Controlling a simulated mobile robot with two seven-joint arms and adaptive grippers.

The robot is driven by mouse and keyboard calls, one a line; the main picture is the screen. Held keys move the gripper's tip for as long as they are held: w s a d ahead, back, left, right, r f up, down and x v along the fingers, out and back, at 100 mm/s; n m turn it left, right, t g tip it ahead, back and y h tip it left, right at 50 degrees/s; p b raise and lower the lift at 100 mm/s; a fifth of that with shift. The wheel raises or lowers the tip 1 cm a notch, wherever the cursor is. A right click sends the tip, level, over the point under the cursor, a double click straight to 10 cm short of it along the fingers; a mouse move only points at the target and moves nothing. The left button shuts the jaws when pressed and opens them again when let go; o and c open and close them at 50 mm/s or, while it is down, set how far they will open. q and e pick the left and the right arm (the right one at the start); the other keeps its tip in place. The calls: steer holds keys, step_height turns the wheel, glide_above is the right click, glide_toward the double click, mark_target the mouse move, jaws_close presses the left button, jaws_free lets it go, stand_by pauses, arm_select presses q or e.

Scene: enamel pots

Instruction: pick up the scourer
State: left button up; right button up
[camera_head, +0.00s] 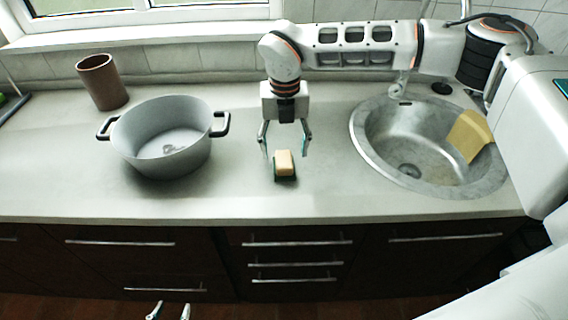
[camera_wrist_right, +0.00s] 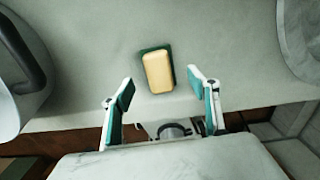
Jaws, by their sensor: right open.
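The scourer (camera_head: 284,163) is a yellow sponge block with a dark green pad, lying on the grey counter between the pot and the sink. It also shows in the right wrist view (camera_wrist_right: 158,72), slightly tilted. My right gripper (camera_head: 286,150) is open and empty, pointing down over the scourer. In the right wrist view its two teal-padded fingers (camera_wrist_right: 162,88) stand apart, and the scourer appears between and beyond their tips, with gaps to both sides. My left gripper (camera_head: 169,312) shows only its fingertips at the bottom edge, apart with nothing between them, in front of the drawers.
A grey pot (camera_head: 165,158) with two dark handles stands left of the scourer. A brown cup (camera_head: 101,82) stands behind it at the back left. A round metal sink (camera_head: 372,158) with a yellow cloth (camera_head: 469,135) over its edge is to the right. Counter around the scourer is clear.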

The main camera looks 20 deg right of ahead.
mark_target(284, 158)
steer(key=shift+a+f, duration=0.1)
steer(key=shift+f, duration=2.15)
steer(key=c, duration=1.2)
steer(key=shift+r, duration=0.2)
step_height(284, 158, up, 20)
steer(key=shift+f, duration=0.15)
steer(key=shift+o, duration=0.7)
